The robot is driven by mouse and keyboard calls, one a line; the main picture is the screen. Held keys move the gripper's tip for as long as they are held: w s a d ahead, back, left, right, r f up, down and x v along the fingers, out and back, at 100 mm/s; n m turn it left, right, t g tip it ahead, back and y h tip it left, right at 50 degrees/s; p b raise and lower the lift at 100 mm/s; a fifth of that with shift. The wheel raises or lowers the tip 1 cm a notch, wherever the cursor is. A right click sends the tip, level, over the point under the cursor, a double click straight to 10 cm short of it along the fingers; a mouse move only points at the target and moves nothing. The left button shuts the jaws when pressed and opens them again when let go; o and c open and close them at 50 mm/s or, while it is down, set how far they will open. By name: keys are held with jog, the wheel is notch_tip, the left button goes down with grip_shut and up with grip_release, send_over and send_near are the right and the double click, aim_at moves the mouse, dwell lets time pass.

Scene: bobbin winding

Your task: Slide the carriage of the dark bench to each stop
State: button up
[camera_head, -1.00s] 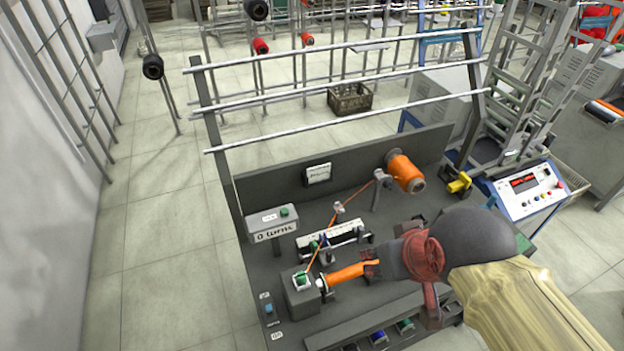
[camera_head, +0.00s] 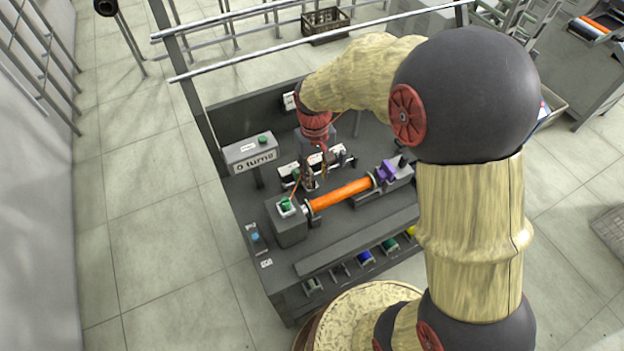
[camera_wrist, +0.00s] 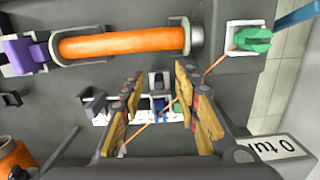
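The dark bench (camera_head: 225,192) fills the middle of the head view. Its carriage, a small dark block with a blue part, shows in the wrist view (camera_wrist: 157,90), standing at the white marked rail (camera_wrist: 100,115). An orange thread slants past it. My gripper (camera_wrist: 160,76) is open, with one finger on each side of the carriage and a visible gap to both. In the head view my gripper (camera_head: 316,178) points down behind the orange bobbin (camera_head: 342,194) and hides much of the carriage. The bobbin lies level between a grey headstock (camera_head: 290,228) and a purple-topped end support (camera_head: 386,171).
A counter box reading "0 turns" (camera_head: 255,160) stands left of my gripper. An orange supply spool (camera_wrist: 14,160) shows at the wrist view's lower left. Coloured spools (camera_head: 365,257) sit along the bench front.

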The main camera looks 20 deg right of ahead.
jog(key=w, duration=0.1)
jog(key=w+r, duration=0.1)
jog(key=shift+w+a+r+t, duration=0.1)
jog(key=shift+w+t, duration=0.2)
jog(key=shift+w, duration=0.1)
notch_tip(320, 180, down, 8)
jog(key=shift+r+b, duration=0.2)
jog(key=shift+b, duration=0.95)
jog(key=shift+c, duration=0.5)
grip_shut()
